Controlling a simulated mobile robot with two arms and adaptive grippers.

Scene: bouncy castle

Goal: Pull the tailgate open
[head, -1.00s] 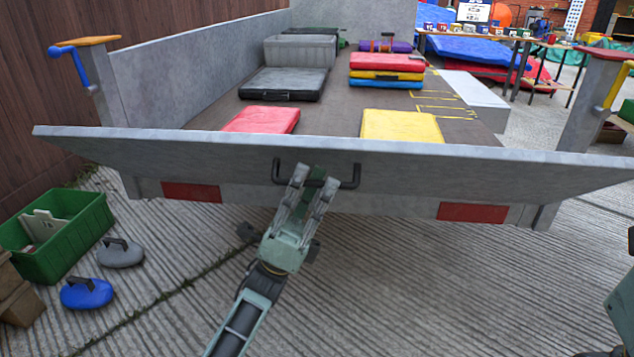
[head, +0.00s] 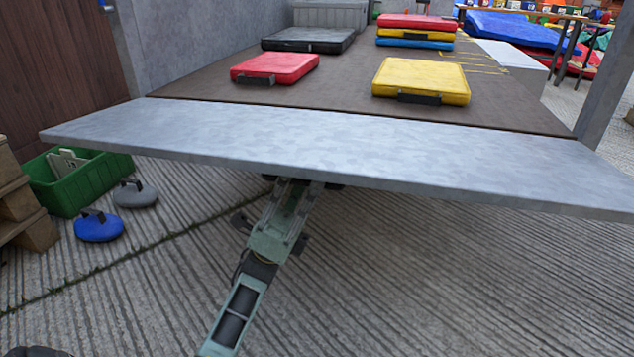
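The grey tailgate (head: 330,145) is folded down and lies about level with the brown trailer bed (head: 330,85), its outer edge towards me. My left gripper (head: 297,188) reaches up under that outer edge near the middle. Its fingertips and most of the dark tailgate handle are hidden beneath the panel. The fingers look closed around the handle, as they were a second ago. My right gripper is not in view.
Red (head: 275,68) and yellow (head: 421,80) mats lie on the bed near the tailgate. A green crate (head: 75,180), a blue curling stone (head: 99,227) and a grey one (head: 135,194) stand left on the ground. The concrete (head: 450,280) under and before the tailgate is clear.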

